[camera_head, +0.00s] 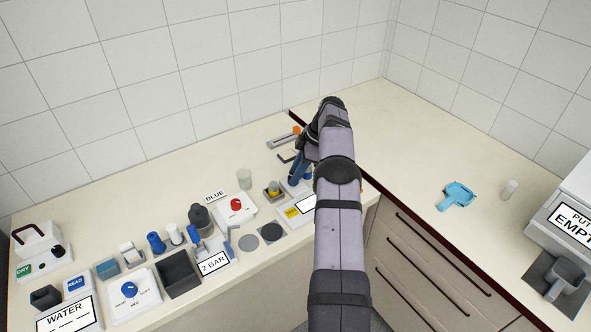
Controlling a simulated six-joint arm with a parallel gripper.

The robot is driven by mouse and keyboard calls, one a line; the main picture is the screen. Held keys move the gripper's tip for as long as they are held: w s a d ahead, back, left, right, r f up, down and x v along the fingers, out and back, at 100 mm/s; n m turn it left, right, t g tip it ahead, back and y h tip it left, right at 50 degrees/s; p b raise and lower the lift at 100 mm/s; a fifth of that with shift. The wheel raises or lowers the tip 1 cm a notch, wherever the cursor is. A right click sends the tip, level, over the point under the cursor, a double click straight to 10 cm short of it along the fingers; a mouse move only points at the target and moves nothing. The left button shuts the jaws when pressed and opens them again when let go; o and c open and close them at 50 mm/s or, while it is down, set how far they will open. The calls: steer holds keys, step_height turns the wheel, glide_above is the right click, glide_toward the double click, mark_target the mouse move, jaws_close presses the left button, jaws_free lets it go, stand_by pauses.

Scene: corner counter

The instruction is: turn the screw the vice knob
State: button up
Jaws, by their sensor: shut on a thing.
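My arm reaches up from the bottom and bends down at its far end over the back of the counter. My gripper (297,176) points down there, shut on what appears to be the vice knob. The arm and the gripper hide most of the vice. A small blue part (308,176) shows beside the gripper; I cannot tell whether it belongs to the vice. The angle of the knob cannot be seen.
A slider with an orange knob (297,130) lies behind the gripper. Several devices crowd the left counter. A light-blue dustpan-like thing (457,195) lies on the mostly clear right counter.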

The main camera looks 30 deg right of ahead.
steer(key=shift+n, duration=0.3)
stand_by(0.4)
steer(key=o, duration=1.1)
steer(key=shift+c, duration=0.2)
steer(key=shift+r, duration=0.1)
steer(key=shift+s+d+r, duration=0.1)
steer(key=shift+d+r, duration=0.15)
steer(key=shift+r, duration=0.25)
steer(key=p+v, duration=0.2)
steer(key=v, duration=0.2)
steer(key=shift+a+r, duration=0.1)
steer(key=p+v, duration=0.2)
steer(key=p, duration=0.1)
